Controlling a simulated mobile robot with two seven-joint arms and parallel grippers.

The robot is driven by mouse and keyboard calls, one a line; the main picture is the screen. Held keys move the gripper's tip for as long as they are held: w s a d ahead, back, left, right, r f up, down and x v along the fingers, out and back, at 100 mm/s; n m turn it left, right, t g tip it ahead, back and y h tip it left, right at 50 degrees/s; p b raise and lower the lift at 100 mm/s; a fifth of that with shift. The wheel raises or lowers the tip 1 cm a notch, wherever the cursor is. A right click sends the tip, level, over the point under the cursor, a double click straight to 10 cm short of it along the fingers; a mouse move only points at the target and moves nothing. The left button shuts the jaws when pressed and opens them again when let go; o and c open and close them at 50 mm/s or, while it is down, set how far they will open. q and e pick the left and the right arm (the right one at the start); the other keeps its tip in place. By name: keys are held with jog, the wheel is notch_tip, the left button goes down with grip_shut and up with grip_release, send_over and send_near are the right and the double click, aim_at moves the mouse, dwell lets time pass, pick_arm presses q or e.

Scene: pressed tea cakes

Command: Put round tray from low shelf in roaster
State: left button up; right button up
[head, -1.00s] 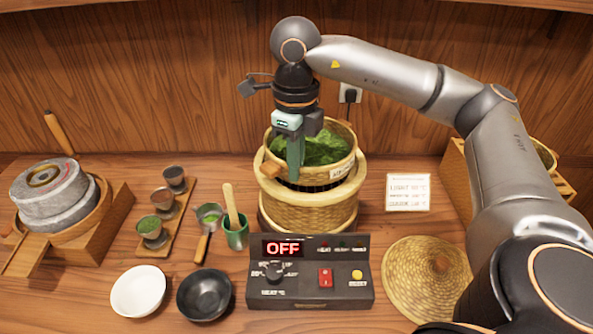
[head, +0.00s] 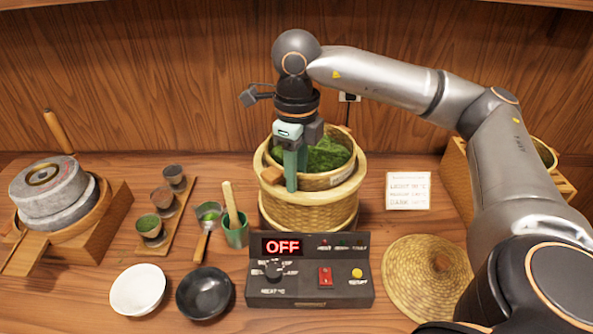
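The round tray (head: 335,180) is a woven basket tray with green tea leaves (head: 327,154), a small wooden handle (head: 271,175) and a label on its rim. It sits inside the top ring of the woven roaster (head: 310,212), roughly level. My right gripper (head: 296,178) points down at the tray's left front rim, beside the handle. Its two green fingers look spread apart, one outside the rim and one on the inner side. The roaster's inside is hidden beneath the tray. My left gripper is not in view.
A control box (head: 310,285) reading OFF stands in front of the roaster. A woven lid (head: 420,280) lies at right, with a small sign (head: 408,191) behind it. A green cup (head: 236,232), bowls (head: 204,294) and a stone mill (head: 50,195) stand left.

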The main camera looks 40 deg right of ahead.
jog(key=shift+r, duration=0.1)
jog(key=shift+r+p, duration=0.25)
jog(key=shift+p, duration=0.1)
notch_tip(320, 180, up, 12)
jog(key=p, duration=0.1)
jog(key=shift+f+p, duration=0.15)
jog(key=shift+p, duration=0.2)
jog(key=shift+a, duration=0.1)
